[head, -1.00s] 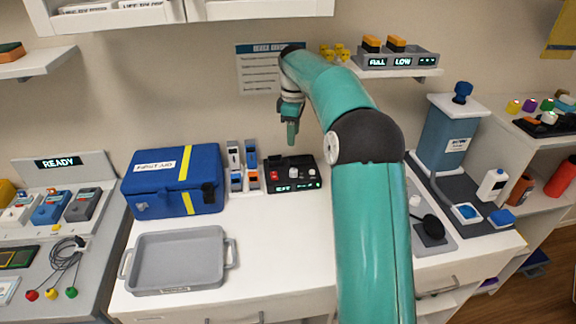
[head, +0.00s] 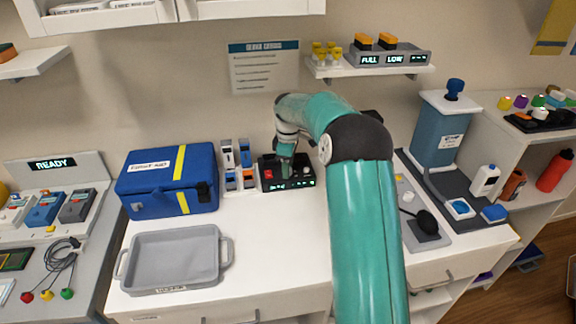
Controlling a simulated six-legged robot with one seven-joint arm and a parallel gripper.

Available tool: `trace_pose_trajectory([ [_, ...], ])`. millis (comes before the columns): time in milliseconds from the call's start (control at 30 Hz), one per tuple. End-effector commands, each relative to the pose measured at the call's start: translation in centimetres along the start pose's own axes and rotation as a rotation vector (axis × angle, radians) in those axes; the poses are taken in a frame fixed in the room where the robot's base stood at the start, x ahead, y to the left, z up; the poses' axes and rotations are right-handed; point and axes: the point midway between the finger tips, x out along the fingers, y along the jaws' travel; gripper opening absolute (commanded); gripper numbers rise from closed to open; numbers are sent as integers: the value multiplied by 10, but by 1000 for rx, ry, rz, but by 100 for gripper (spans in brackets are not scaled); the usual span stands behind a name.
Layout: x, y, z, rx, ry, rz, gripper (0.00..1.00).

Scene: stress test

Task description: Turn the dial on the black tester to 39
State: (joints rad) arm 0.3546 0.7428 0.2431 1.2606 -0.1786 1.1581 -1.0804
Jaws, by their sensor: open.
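The black tester (head: 289,184) stands at the back of the white counter, right of the blue first aid case. Its front shows a small green display and a red switch (head: 268,174). My gripper (head: 286,166) points down at the middle of the tester's top, over the place of the dial. The gripper and wrist hide most of the dial, and I cannot tell whether the fingers touch it. The fingers are small here, with nothing seen held between them. The display digits are too small to read.
The blue first aid case (head: 150,190) and small upright packs (head: 228,160) stand left of the tester. A grey tray (head: 172,286) lies in front. A wall shelf (head: 375,72) with a display box hangs above. Right of my arm stand a grey mat and a blue dispenser (head: 441,135).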

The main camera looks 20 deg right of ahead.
Motion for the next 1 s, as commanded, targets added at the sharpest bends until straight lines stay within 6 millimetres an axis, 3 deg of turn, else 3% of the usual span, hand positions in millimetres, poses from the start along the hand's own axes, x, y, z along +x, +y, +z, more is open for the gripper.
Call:
trace_pose_trajectory([
  [133,0,0,0,0,0,0,44],
  [300,0,0,0,0,0,0,11],
  [367,0,0,0,0,0,-1,2],
  [733,-1,0,0,47,-1,0,2],
  [1000,-1,0,0,206,-1,0,2],
])
